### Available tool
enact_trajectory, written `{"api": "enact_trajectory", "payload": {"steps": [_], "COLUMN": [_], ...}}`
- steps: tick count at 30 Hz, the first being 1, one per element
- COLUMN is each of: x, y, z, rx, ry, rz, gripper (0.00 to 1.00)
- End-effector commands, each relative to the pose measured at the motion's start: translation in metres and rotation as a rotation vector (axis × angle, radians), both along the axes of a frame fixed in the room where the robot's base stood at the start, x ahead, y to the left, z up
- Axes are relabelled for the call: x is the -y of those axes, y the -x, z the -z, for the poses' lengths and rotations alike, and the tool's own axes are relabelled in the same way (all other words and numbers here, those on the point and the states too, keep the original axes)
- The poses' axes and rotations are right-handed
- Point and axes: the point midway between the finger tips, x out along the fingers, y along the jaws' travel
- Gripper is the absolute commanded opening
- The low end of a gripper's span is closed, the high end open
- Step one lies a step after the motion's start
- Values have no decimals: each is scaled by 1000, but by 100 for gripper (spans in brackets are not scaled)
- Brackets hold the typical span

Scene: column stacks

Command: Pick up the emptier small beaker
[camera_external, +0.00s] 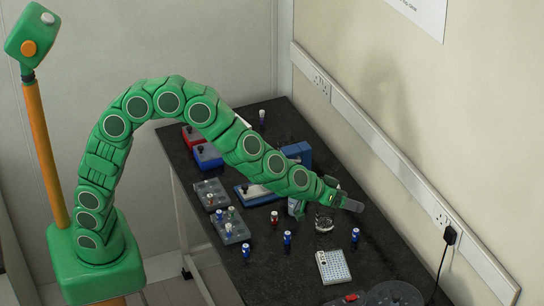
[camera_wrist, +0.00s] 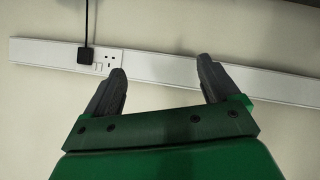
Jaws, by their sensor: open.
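My gripper (camera_external: 350,204) is stretched out over the right part of the dark bench, with its fingers toward the wall. In the wrist view the two grey fingers (camera_wrist: 161,68) are spread apart with nothing between them. A small clear, glassy thing (camera_external: 324,223) sits on the bench just below my gripper in the picture; it may be a beaker, but it is too small to tell. No beaker's fill level can be made out. The arm hides part of the bench behind it.
Several small capped vials, one blue-capped (camera_external: 287,238), stand around the bench (camera_external: 300,285). A white well plate (camera_external: 333,266), a round dark plate (camera_external: 396,293) and grey racks (camera_external: 231,226) lie there. A wall socket with a black plug (camera_external: 449,235) is at right.

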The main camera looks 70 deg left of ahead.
Motion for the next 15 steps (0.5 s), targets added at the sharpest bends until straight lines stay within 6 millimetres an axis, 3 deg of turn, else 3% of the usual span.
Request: {"api": "enact_trajectory", "payload": {"steps": [8, 15], "x": [-22, -55], "y": [-27, -25], "z": [56, 107], "rx": [27, 39], "ry": [-44, -141], "rz": [-272, -512], "gripper": [89, 89]}}
